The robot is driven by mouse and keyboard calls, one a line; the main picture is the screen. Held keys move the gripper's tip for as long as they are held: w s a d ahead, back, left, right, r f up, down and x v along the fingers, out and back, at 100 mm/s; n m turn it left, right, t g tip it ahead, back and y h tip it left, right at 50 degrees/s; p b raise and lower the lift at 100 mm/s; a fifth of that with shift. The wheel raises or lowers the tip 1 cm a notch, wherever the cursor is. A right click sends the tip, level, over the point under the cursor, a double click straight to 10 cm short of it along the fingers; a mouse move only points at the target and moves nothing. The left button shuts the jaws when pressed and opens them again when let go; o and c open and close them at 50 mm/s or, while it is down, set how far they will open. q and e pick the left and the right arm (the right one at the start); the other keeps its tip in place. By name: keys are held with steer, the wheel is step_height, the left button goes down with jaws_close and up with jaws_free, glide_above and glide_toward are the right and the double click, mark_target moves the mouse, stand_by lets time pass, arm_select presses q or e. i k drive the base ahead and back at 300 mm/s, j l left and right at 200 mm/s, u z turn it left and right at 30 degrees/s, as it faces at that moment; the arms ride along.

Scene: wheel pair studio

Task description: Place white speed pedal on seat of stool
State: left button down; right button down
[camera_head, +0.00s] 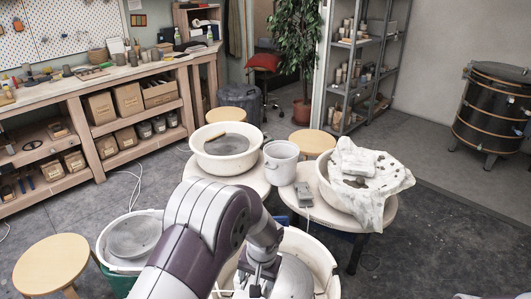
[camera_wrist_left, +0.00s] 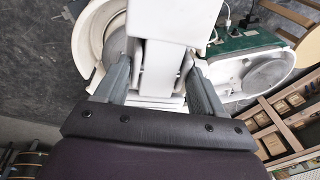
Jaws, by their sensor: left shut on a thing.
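My left gripper (camera_wrist_left: 160,78) is shut on a white blocky thing, which looks like the white speed pedal (camera_wrist_left: 176,22), in the left wrist view. In the head view my left arm comes in from the bottom and hides most of the gripper and the pedal. A round wooden stool (camera_head: 52,264) stands at the lower left, its seat bare. It appears to show at the right edge of the left wrist view too. Two more round wooden seats, a right one (camera_head: 312,141) and a left one (camera_head: 228,115), stand behind the wheels. My right gripper is out of view.
A pottery wheel with a cream basin (camera_head: 226,166), a pale bucket (camera_head: 281,168) and a grey pedal (camera_head: 304,194) stand on round tops. A cloth-draped basin (camera_head: 372,188) is at right. Another wheel basin (camera_head: 103,248) lies between my arm and the lower-left stool. A workbench (camera_head: 70,88) runs along the left.

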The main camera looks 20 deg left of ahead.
mark_target(54, 260)
steer(key=j, duration=0.4)
steer(key=k+j+z, duration=0.1)
steer(key=j, duration=0.35)
steer(key=k+j+z, duration=0.1)
steer(key=j, duration=0.3)
steer(key=k+j, duration=0.1)
steer(key=j, duration=0.3)
steer(key=k+j+z, duration=0.1)
steer(key=j, duration=0.3)
steer(key=k+j, duration=0.1)
steer(key=j, duration=0.3)
steer(key=k+j+z, duration=0.15)
steer(key=j, duration=0.25)
steer(key=j+z, duration=0.1)
steer(key=j, duration=0.85)
steer(key=k+j, duration=0.1)
steer(key=j, duration=0.85)
steer(key=j+z, duration=0.15)
steer(key=j, duration=0.8)
